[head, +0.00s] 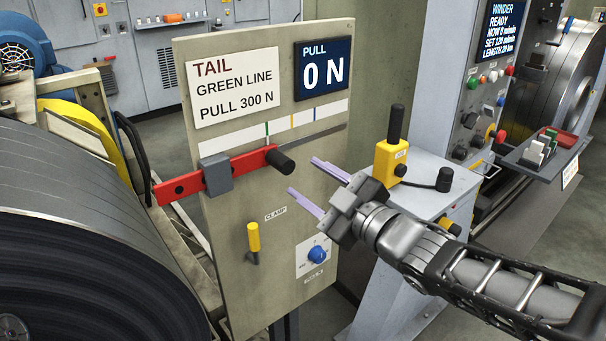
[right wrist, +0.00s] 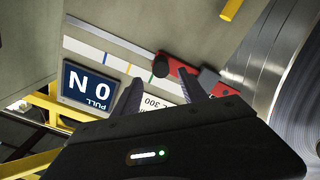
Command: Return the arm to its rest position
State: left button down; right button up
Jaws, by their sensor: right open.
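My right gripper (head: 310,183) is open and empty, in front of the beige panel (head: 225,225) and to the right of the black knob (head: 281,162) on the red bar (head: 183,188). In the right wrist view its two fingers (right wrist: 168,100) stand apart with nothing between them. That view also shows the black knob (right wrist: 158,66) and part of the red bar (right wrist: 203,80) beyond the fingers. My right arm comes in from the lower right. My left gripper is not in view.
A yellow joystick box (head: 390,160) stands on a grey cabinet behind the gripper. A yellow clamp lever (head: 253,238) and a blue dial (head: 317,254) are on the panel below. The pull display (head: 323,70) reads 0 N. A large steel coil (head: 80,225) is at left.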

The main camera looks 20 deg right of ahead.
jog(key=a+f+m+g+h+p, duration=0.2)
jog(key=f+m+g, duration=0.3)
jog(key=f, duration=1)
jog(key=a+f+m+g+h+p, duration=0.1)
jog(key=f+m+g+p, duration=0.15)
jog(key=f+m, duration=0.85)
jog(key=s+a+f+n+g+p, duration=0.1)
jog(key=s+a+f+g, duration=0.3)
jog(key=s+f, duration=0.7)
jog(key=s+a+f+n+g+p, duration=0.1)
jog(key=s+a+f+g, duration=0.3)
jog(key=s+f, duration=0.7)
jog(key=shift+s+f+p, duration=0.35)
jog(key=shift+s+p, duration=0.35)
jog(key=shift+s, duration=0.05)
